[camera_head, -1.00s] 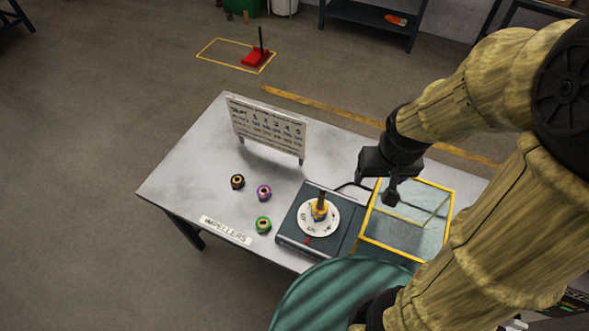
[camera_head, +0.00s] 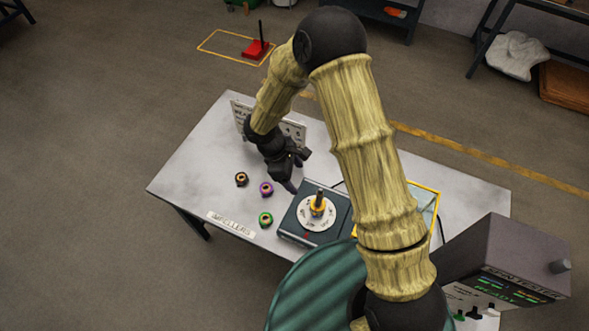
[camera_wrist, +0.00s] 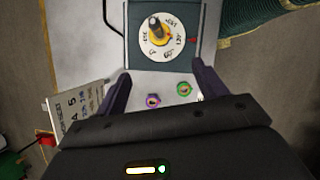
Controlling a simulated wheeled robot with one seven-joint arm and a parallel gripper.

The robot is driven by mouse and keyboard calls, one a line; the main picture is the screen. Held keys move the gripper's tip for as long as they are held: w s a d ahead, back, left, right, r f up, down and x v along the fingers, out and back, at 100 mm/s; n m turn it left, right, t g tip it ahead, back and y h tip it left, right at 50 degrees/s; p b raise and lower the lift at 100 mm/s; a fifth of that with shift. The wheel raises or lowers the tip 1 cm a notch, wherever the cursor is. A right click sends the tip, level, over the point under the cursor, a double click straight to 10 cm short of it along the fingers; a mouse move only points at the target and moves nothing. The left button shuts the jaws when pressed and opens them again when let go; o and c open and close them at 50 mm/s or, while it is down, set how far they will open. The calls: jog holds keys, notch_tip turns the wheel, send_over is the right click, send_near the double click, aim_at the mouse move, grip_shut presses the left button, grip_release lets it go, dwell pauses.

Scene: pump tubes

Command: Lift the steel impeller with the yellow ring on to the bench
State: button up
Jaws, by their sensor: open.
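The impeller with the yellow ring (camera_head: 317,208) sits around an upright dark post at the middle of a round white marked dial on a dark grey box (camera_head: 290,231). In the wrist view the yellow-ringed impeller (camera_wrist: 158,33) shows near the top, beyond the fingertips. My gripper (camera_head: 297,172) is open and empty above the bench (camera_head: 190,165), up and left of the dial in the head view. Its two fingers (camera_wrist: 162,86) are spread apart in the wrist view, with nothing between them touching. The impeller's steel is too small to make out.
A purple-ringed (camera_head: 266,189), a green-ringed (camera_head: 265,219) and an orange-and-black (camera_head: 242,179) impeller stand on the bench near the IMPELLERS label (camera_head: 231,226). A sign board (camera_head: 240,112) stands behind my gripper. A yellow-edged clear case (camera_head: 432,205) is right of the dial box, partly behind my arm.

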aim_at(314, 203)
jog(key=shift+f, duration=0.1)
jog(key=p+x, duration=0.3)
jog(key=x, duration=1.4)
jog(key=shift+d+f+p, duration=0.1)
jog(key=shift+f+p, duration=0.05)
jog(key=shift+p, duration=0.15)
jog(key=c, duration=1)
jog(key=o, duration=0.5)
jog(key=c, duration=0.7)
jog(key=shift+o, duration=0.2)
jog(key=shift+c, duration=0.6)
jog(key=shift+w+r, duration=0.1)
jog(key=shift+r, duration=0.15)
